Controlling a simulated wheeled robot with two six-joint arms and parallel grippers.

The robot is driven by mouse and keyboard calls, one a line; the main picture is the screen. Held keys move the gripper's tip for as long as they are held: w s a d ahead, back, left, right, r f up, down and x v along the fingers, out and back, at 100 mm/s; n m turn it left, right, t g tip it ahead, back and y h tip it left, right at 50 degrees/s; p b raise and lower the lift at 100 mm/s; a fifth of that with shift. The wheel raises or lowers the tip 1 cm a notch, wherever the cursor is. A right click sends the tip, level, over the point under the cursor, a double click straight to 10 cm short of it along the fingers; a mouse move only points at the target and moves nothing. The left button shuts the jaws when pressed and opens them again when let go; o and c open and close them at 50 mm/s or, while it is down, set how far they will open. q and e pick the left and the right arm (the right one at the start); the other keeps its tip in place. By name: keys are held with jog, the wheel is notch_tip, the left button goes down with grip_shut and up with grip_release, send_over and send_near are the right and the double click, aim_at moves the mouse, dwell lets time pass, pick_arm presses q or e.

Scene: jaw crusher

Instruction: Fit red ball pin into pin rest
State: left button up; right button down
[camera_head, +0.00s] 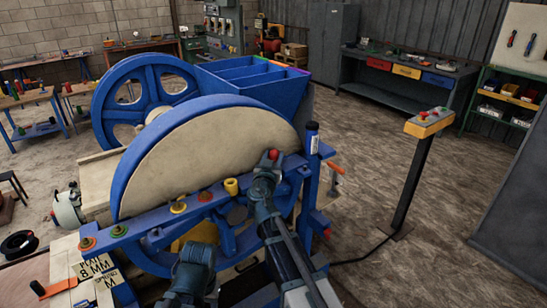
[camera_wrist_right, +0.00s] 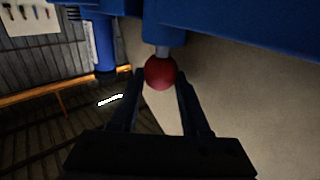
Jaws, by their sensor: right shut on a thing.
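The red ball pin (camera_head: 273,154) has a round red head, seen in the head view at the right end of the blue guard. My right gripper (camera_head: 266,165) is shut on it. In the right wrist view, the red ball (camera_wrist_right: 160,72) sits between the tips of my right gripper (camera_wrist_right: 161,82). Its short grey shank meets a blue part (camera_wrist_right: 165,24); I cannot tell how deep it goes. A yellow cup-shaped piece (camera_head: 231,186) stands on the blue rail to the left. I cannot tell which part is the pin rest. My left arm is low in the middle; its fingers cannot be made out.
The blue rail (camera_head: 150,229) carries several coloured knobs, including a green one (camera_head: 118,231). A blue bottle-like cylinder (camera_head: 312,137) stands right of the ball. A control post (camera_head: 412,180) stands farther right, with open floor between. The big beige-faced wheel guard (camera_head: 215,150) rises behind.

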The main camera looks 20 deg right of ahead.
jog(key=shift+f+b, duration=0.45)
jog(key=shift+f, duration=0.15)
jog(key=shift+c, duration=1.5)
grip_release()
jog(key=shift+s, duration=0.1)
jog(key=v, duration=1.3)
jog(key=shift+s, duration=0.35)
jog(key=shift+a, duration=0.1)
